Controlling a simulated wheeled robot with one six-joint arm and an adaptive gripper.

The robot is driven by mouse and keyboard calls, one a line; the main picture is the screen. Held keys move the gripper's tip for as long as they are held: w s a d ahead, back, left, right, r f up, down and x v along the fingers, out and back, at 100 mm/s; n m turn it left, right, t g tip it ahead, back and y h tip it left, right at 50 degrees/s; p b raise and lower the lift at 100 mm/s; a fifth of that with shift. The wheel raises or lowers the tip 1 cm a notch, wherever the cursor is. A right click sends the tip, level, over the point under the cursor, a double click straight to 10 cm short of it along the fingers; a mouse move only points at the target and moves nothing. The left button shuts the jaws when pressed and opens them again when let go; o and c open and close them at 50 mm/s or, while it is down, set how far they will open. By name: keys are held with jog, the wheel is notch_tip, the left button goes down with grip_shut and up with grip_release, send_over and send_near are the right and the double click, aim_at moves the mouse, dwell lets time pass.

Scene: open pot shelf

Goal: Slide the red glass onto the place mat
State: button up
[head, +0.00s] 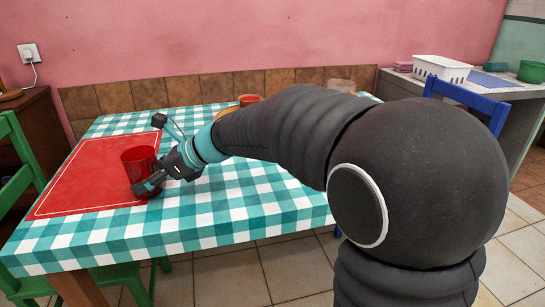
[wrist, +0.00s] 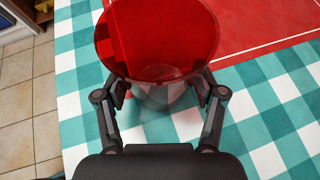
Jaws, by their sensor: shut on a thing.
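The red glass (head: 138,160) stands upright at the right edge of the red place mat (head: 85,178). In the wrist view the glass (wrist: 155,42) is seen from above, with its wide rim towards the top and the mat (wrist: 262,22) behind it to the right. My gripper (head: 152,182) is shut on the glass, one finger on each side of its lower part, as the wrist view of my gripper (wrist: 160,92) shows. Checked cloth shows around the lower part of the glass there. Whether its base overlaps the mat is hidden.
The table has a teal and white checked cloth (head: 240,200), clear in front. At the back are a small red-orange bowl (head: 249,99) and a pale bowl (head: 341,85). A green chair (head: 22,160) stands at the left, a blue chair (head: 470,96) at the right.

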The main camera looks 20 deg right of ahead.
jog(key=shift+w+a, duration=0.15)
jog(key=shift+a, duration=4)
jog(key=o, duration=0.9)
jog(key=shift+d, duration=0.1)
